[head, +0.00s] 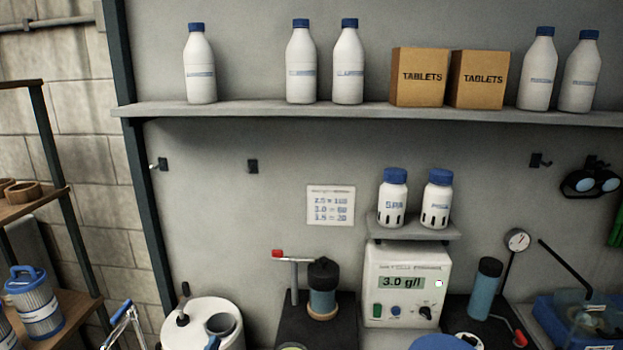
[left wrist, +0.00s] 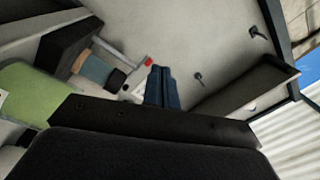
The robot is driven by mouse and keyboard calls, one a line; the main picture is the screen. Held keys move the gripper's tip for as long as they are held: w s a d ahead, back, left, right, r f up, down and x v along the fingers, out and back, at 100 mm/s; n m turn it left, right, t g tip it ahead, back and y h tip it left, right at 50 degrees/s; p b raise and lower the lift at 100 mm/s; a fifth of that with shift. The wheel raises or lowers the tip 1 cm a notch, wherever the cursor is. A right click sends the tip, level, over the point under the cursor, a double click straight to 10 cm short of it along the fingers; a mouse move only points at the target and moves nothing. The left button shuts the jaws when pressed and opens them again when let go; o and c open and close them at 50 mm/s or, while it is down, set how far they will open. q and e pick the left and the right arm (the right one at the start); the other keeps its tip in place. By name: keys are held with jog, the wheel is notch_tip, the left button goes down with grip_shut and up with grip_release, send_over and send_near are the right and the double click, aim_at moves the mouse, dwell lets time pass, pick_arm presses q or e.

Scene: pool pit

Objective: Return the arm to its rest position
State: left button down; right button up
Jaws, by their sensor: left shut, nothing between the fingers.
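My left gripper shows in the left wrist view as two dark blue fingers (left wrist: 163,88) pressed together, with nothing between them. The dark gripper body fills the bottom of that view. The fingers point toward the grey wall and hold no object. In the head view I cannot make out the left gripper clearly at the lower edge. My right gripper is in neither view.
A long wall shelf (head: 265,109) carries white bottles and two tablet boxes (head: 420,76). Below stand a meter (head: 406,287) reading 3.0 g/l, a red-handled fixture (head: 292,257) and a white canister (head: 203,318). Wall hooks (head: 253,166) project at left. A filter cartridge (head: 38,304) stands on the left rack.

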pick_arm(q)
jog(key=s+f+n+g, duration=0.5)
jog(key=s+f+g, duration=0.4)
jog(key=s, duration=0.5)
jog(key=s+f+n+g, duration=0.55)
jog(key=s+f, duration=0.45)
jog(key=s, duration=0.4)
notch_tip(320, 180, down, 27)
jog(key=w+d+g+b, duration=0.2)
jog(key=s+f, duration=0.4)
jog(key=f, duration=0.8)
jog(key=s+f, duration=0.4)
jog(key=f, duration=0.8)
jog(key=shift+d+y+b, duration=0.3)
jog(key=shift+b, duration=0.05)
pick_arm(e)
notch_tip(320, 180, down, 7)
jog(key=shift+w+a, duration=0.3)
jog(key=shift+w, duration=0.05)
